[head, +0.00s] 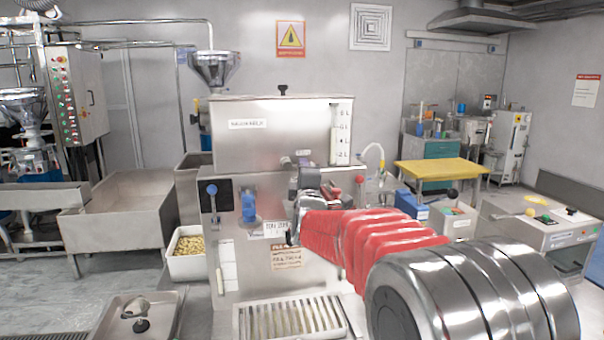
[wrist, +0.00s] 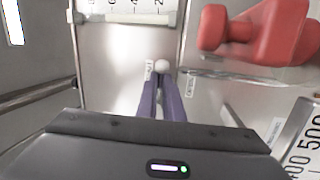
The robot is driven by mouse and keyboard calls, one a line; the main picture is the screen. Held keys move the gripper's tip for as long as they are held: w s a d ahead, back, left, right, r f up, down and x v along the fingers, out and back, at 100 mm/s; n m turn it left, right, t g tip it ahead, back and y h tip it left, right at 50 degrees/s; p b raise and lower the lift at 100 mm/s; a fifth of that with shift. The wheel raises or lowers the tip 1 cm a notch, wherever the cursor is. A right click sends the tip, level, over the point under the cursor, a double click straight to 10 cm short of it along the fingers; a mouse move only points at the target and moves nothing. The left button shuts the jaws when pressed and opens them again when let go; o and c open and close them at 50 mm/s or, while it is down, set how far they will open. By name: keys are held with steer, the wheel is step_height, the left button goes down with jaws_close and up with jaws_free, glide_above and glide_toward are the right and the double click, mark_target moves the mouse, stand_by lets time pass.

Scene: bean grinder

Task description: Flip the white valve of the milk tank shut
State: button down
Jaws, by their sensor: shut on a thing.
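The milk tank (head: 265,130) is the steel box on top of the machine, with a level scale (head: 341,133) at its right end. In the wrist view the scale (wrist: 125,10) shows at the top. The white valve's rounded knob (wrist: 162,65) shows below it, on the steel front. My gripper (wrist: 162,76) has its two purple fingers close together, with their tips at the knob and shut on it. In the head view my wrist and arm cover this spot, so the valve is hidden there. The valve's angle cannot be told.
A blue-knobbed lever (head: 212,190) and a blue fitting (head: 248,205) are on the machine's front, left of my arm. A slotted drip tray (head: 240,325) lies below. In the wrist view a red blocky shape (wrist: 265,30) is close on the right.

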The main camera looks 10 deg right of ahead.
steer(key=shift+a+n, duration=0.2)
steer(key=shift+n, duration=0.4)
steer(key=c, duration=2.2)
jaws_free()
steer(key=o, duration=0.3)
steer(key=shift+d+r, duration=0.1)
steer(key=shift+s, duration=0.1)
steer(key=v, duration=1.3)
steer(key=shift+s, duration=0.3)
steer(key=shift+c, duration=0.2)
